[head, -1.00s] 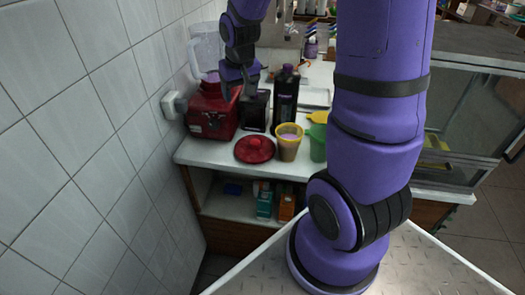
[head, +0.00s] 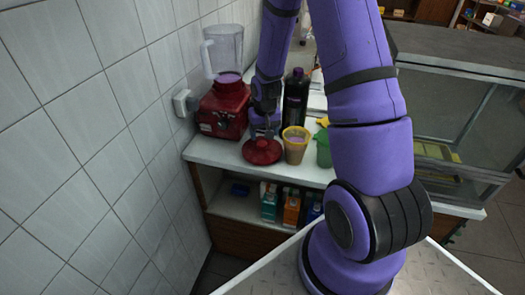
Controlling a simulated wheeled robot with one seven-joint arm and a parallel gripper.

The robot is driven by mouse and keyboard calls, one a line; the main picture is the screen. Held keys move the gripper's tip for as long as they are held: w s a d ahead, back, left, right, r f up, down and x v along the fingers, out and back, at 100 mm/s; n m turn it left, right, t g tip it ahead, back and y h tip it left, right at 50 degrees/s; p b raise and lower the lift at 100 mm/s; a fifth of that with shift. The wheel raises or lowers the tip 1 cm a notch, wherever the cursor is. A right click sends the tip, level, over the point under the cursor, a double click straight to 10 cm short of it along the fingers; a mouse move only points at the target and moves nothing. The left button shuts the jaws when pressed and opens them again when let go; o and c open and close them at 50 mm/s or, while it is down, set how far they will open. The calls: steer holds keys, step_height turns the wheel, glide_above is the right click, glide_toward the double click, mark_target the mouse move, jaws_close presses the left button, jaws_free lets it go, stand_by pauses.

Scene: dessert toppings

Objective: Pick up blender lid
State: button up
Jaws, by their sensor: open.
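The red blender lid (head: 262,152) lies flat on the white counter near its front edge, with a knob on top. My gripper (head: 264,138) is open and points down right at the lid's knob. I cannot tell whether the fingers stand around the knob or touch it, as they are small in this view. The blender, with a red base (head: 222,112) and a clear jug (head: 223,55), stands behind and to the left of the lid.
A yellow-brown cup (head: 296,147) stands close to the right of the lid, with a green cup (head: 323,150) beyond it. A dark bottle (head: 296,97) stands behind. The tiled wall (head: 90,130) bounds the left. A shelf with boxes lies below.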

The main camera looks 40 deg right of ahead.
mark_target(262, 143)
steer(key=shift+w+f, duration=0.15)
steer(key=shift+f, duration=0.8)
steer(key=shift+w+f, duration=0.2)
steer(key=shift+f, duration=0.8)
steer(key=shift+w+f, duration=0.15)
steer(key=shift+f, duration=0.8)
steer(key=c, duration=1)
steer(key=shift+c, duration=0.2)
steer(key=shift+r, duration=0.1)
